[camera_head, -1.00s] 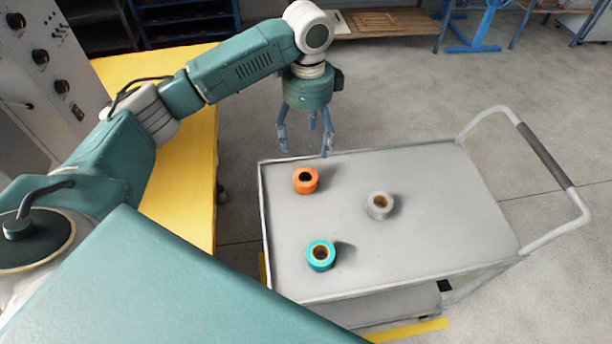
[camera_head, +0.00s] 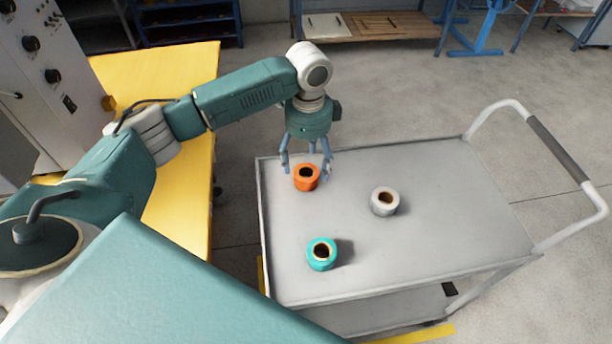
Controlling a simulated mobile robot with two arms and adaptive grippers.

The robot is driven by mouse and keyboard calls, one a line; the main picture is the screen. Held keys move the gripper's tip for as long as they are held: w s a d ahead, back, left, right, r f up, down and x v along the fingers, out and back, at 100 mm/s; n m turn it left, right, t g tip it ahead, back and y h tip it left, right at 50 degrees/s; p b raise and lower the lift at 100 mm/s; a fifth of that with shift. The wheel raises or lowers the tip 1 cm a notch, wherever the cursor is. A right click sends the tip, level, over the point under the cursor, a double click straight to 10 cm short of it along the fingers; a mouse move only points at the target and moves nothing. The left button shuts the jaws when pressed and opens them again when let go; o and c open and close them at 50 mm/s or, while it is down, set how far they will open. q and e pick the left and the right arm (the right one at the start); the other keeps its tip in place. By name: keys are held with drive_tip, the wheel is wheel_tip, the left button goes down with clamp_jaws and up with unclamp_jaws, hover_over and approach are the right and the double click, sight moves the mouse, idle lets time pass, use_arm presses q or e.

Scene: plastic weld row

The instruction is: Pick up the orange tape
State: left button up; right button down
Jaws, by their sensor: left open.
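The orange tape (camera_head: 306,178) is a short roll with a dark core hole. It lies flat near the far left corner of the grey cart top (camera_head: 440,230). My left gripper (camera_head: 306,172) is open, pointing down over the orange tape. Its fingers spread to the left and right of the roll's far side in the picture. I cannot tell whether any finger touches the tape. My right gripper is not in view.
A grey tape (camera_head: 384,202) stands right of the orange one, and a teal tape (camera_head: 321,253) stands nearer the front. The cart's handle (camera_head: 552,152) rises at the right. A yellow table (camera_head: 185,170) is at the left. The cart's right half is clear.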

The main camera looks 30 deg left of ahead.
sight(306, 174)
use_arm(q)
drive_tip(key=f, duration=0.5)
drive_tip(key=shift+a+p, duration=0.2)
drive_tip(key=shift+p, duration=0.2)
drive_tip(key=shift+c, duration=0.5)
drive_tip(key=c, duration=1.2)
